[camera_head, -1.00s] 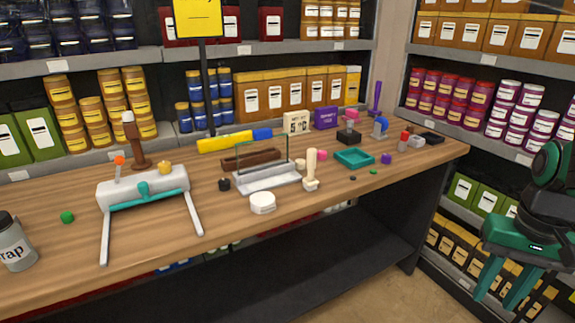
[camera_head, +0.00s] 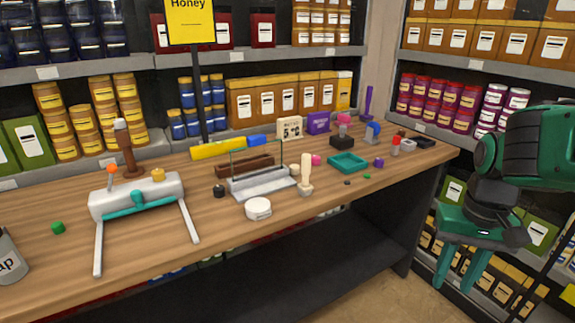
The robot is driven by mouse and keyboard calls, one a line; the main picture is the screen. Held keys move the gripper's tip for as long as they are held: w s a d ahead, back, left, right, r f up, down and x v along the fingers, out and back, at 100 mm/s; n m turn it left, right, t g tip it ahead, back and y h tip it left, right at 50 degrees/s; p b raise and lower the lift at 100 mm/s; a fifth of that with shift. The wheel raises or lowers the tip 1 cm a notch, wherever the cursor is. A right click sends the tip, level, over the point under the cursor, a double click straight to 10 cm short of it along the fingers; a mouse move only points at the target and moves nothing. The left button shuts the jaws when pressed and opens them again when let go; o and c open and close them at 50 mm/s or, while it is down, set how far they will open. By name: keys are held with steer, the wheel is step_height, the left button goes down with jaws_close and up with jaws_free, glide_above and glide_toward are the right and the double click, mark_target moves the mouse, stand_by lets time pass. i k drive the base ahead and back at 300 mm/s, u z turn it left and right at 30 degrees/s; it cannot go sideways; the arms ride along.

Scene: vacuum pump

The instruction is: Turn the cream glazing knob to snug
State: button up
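A small cream knob (camera_head: 295,169) sits at the right end of a pale grey glazing holder (camera_head: 262,186) on the wooden table. A clear upright pane stands in the holder. A cream, upright, handle-shaped piece (camera_head: 305,176) stands just in front of the knob and partly hides it. I cannot tell how tight the knob is. My gripper (camera_head: 453,286) hangs off the table's right end, well apart from the knob. Its two teal fingers point down, spread apart and empty.
A white pump-like frame with teal bar (camera_head: 137,198) stands at left. A white round puck (camera_head: 258,209) lies in front of the holder. A teal tray (camera_head: 348,162) and several small items lie to the right. Stocked shelves stand behind and at right.

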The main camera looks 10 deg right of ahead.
mark_target(293, 169)
steer(key=i, duration=0.9)
